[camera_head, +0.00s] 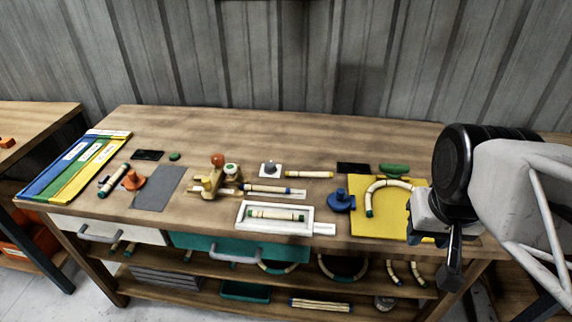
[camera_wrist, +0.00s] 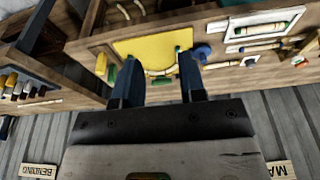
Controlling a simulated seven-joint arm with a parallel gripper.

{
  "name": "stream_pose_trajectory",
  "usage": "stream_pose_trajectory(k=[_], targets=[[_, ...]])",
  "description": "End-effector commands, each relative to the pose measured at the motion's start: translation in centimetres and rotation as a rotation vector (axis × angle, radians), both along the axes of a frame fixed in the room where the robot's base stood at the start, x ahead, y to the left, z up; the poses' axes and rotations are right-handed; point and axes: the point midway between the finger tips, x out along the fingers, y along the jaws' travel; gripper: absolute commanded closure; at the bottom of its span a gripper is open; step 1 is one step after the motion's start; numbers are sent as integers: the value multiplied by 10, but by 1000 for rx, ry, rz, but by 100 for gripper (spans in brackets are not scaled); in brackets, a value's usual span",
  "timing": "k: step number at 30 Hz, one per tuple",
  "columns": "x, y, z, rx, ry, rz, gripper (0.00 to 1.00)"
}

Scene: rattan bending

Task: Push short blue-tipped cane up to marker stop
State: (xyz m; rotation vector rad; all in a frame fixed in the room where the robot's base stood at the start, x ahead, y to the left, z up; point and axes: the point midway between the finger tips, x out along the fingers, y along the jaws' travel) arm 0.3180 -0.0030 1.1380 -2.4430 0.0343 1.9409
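I cannot tell which part is the marker stop, or whether the cane touches the jig. My gripper (camera_head: 429,239) is at the right front of the bench, well away from the cane.
A yellow board (camera_head: 362,224) with a curved cane (camera_head: 373,193) lies beside my gripper. A blue knob (camera_head: 341,200) stands left of it. A white tray (camera_head: 243,224) holding a green-tipped cane lies in front of the blue-tipped cane.

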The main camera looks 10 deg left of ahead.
Motion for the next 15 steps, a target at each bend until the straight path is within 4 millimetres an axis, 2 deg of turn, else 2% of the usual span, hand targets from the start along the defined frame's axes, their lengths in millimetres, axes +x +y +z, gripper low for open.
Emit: stream_pose_trajectory(k=[1,7,15], targets=[[3,1,0,7,5,-8,70],[23,10,-4,74,41,-83,100],[74,31,-14,228,134,-273,100]])
